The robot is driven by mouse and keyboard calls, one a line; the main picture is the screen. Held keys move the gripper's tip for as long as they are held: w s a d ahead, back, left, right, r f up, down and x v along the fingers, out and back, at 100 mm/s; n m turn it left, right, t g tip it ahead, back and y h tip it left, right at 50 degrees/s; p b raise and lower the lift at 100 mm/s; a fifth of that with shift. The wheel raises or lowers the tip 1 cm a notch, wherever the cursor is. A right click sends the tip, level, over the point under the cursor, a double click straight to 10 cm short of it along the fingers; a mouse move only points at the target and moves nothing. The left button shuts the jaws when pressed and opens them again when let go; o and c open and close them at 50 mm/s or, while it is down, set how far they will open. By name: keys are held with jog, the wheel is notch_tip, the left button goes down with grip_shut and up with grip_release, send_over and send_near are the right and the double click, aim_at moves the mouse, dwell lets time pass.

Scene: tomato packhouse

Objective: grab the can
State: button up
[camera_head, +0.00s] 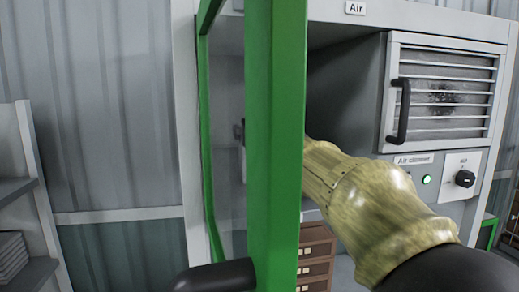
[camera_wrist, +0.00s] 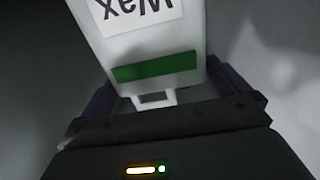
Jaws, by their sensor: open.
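A white can (camera_wrist: 150,38) with a green band and a label reading "Wax" upside down fills the upper middle of the wrist view. A small pale loop, perhaps its handle, shows at its near end. My gripper (camera_wrist: 166,92) is open, with one dark finger on each side of the can. I cannot tell whether either finger touches it. In the head view the can and my gripper are hidden behind the green door frame.
A green-framed door (camera_head: 273,150) stands in front of my arm, which reaches into a grey cabinet. To the right are an air cleaner (camera_head: 446,98) with a black handle and a knob (camera_head: 465,178). Brown drawers (camera_head: 316,255) sit below; a grey shelf (camera_head: 20,190) stands far left.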

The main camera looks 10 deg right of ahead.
jog(key=w+p, duration=0.2)
jog(key=w, duration=0.3)
jog(key=shift+d+r+p, duration=0.1)
jog(key=shift+p, duration=0.2)
jog(key=shift+s, duration=0.15)
jog(key=c, duration=1.4)
jog(key=shift+r, duration=0.15)
jog(key=shift+c, duration=1.4)
notch_tip(320, 180, up, 10)
jog(key=p, duration=0.6)
